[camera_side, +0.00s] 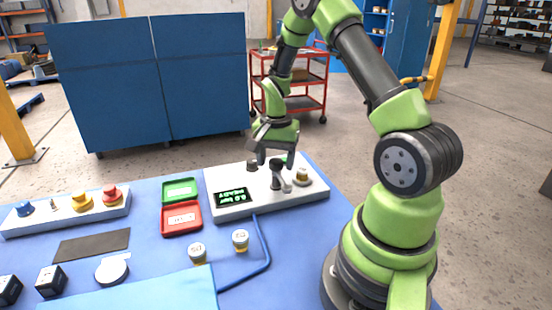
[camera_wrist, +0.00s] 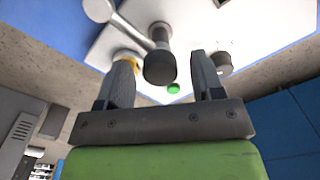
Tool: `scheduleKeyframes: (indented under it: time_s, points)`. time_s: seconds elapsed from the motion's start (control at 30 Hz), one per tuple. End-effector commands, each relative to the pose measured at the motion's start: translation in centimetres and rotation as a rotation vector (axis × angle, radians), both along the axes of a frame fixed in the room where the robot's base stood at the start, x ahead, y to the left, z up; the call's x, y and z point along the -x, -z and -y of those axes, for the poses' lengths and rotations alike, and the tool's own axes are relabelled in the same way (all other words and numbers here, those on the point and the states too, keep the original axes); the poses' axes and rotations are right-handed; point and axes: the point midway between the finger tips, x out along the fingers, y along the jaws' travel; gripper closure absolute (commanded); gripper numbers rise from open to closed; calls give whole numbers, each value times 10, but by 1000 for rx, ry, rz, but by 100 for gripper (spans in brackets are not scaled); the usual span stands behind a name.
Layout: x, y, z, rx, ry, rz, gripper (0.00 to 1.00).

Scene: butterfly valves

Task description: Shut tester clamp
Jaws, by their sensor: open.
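The tester (camera_side: 225,207) is a white box with a lit display (camera_side: 233,196) that reads READY and 0.0 bar. Its clamp has a silver arm (camera_side: 285,186) and a dark round handle knob (camera_side: 277,165). In the wrist view the clamp arm (camera_wrist: 135,27) runs to the dark knob (camera_wrist: 160,68), which shows between my fingers. A part with a brass-yellow body (camera_side: 302,177) stands at the tester's right, partly behind a finger in the wrist view. My gripper (camera_side: 271,160) is open, pointing down just over the clamp knob; contact cannot be told.
A dark cylinder (camera_wrist: 222,62) and a green button (camera_wrist: 173,89) are on the tester. Green (camera_side: 180,188) and red (camera_side: 181,219) trays lie to its left. Two capped valves (camera_side: 240,240) (camera_side: 197,252) and a blue hose (camera_side: 264,245) lie in front.

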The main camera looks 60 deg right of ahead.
Motion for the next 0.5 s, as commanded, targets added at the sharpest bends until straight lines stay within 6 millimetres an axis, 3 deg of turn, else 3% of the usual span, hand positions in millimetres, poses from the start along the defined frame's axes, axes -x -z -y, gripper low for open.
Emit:
scheduleKeyframes:
  time_s: [0.03,0.3,0.5]
  points:
    - [0,0,0,0,0,0,39]
    - [0,0,0,0,0,0,100]
    - [0,-1,0,1,-8,0,100]
